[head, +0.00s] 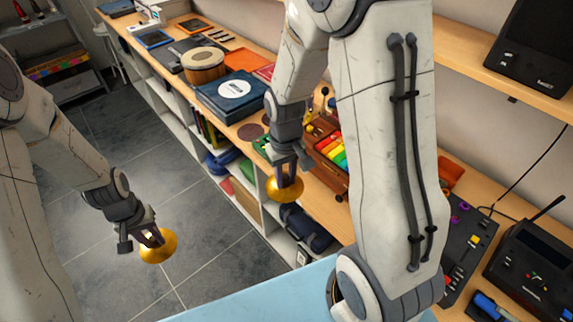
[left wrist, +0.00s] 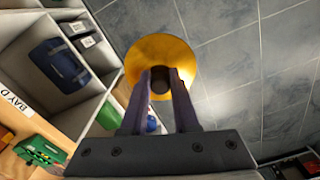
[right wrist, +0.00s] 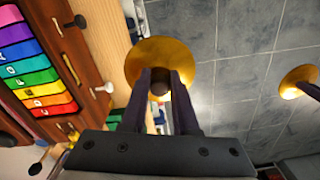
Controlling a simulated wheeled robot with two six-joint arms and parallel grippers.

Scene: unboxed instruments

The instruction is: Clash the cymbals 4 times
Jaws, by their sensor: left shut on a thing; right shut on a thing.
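In the head view my left gripper (head: 150,236) is shut on a gold cymbal (head: 159,248), held in the air over the grey floor at lower left. My right gripper (head: 287,176) is shut on a second gold cymbal (head: 285,190), held in front of the shelf unit. The two cymbals are well apart. In the left wrist view, the left fingers (left wrist: 160,85) grip the dark knob of their cymbal (left wrist: 161,53). In the right wrist view, the right fingers (right wrist: 161,85) grip the knob of theirs (right wrist: 160,54), and the left cymbal (right wrist: 297,80) shows at the right edge.
A long wooden counter (head: 222,127) over open shelves runs along the wall. It holds a drum (head: 203,66), a blue case (head: 232,96) and a rainbow xylophone (head: 331,150). A light blue surface (head: 265,292) is at the bottom. Open tiled floor (head: 205,220) lies between the cymbals.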

